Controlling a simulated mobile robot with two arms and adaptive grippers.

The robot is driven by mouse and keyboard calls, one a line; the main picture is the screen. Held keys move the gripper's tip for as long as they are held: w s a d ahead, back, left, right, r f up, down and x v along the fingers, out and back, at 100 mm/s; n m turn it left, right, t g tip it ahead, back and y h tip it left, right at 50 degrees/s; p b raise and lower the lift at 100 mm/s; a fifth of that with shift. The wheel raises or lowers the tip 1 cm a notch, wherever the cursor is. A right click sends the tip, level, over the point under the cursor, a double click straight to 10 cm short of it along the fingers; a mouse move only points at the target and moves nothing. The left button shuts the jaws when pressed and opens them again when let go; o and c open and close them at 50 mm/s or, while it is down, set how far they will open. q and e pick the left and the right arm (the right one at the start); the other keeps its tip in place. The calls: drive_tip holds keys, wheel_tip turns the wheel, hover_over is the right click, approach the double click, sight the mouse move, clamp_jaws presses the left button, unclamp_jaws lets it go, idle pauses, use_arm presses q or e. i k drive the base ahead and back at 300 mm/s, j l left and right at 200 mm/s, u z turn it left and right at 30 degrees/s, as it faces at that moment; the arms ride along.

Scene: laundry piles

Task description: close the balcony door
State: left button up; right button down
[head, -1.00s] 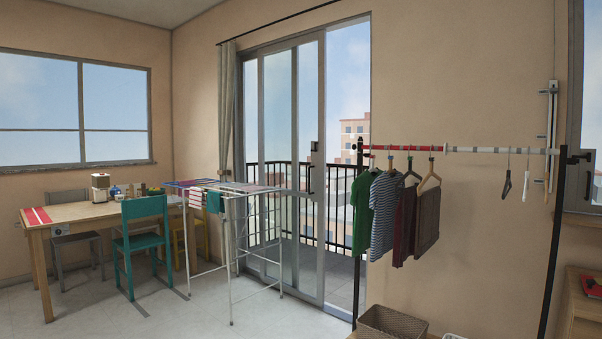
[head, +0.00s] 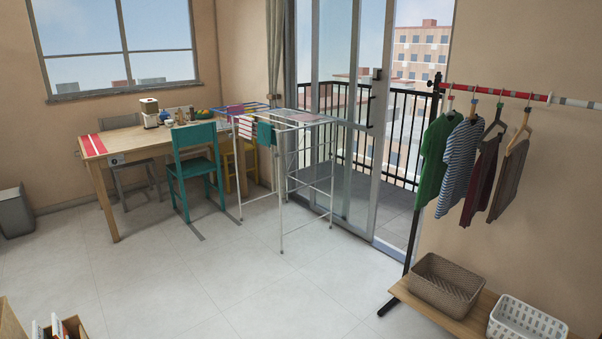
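The balcony door (head: 374,130) is a grey-framed sliding glass door in the back wall. Its sliding panel stands toward the left of the doorway. A gap on its right side opens onto the balcony, where a black railing (head: 403,135) and tiled floor show. A dark handle (head: 371,108) is on the panel's right edge. The lower left of the door is partly hidden behind the drying rack. Neither of my grippers is in view.
A white drying rack (head: 281,190) with cloths stands before the door's left part. A clothes rail (head: 409,232) with garments and a bench (head: 437,317) with baskets stand right. A table (head: 123,141) and teal chair (head: 196,158) are left. Middle floor is clear.

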sight(378, 115)
drive_tip(key=i+u, duration=0.25)
drive_tip(key=i, duration=2.15)
drive_tip(key=i+z, duration=0.1)
drive_tip(key=i, duration=0.55)
drive_tip(key=i+j+z, duration=0.1)
drive_tip(key=i, duration=0.55)
drive_tip(key=i+j+z, duration=0.1)
drive_tip(key=i+j, duration=0.15)
drive_tip(key=i, duration=0.45)
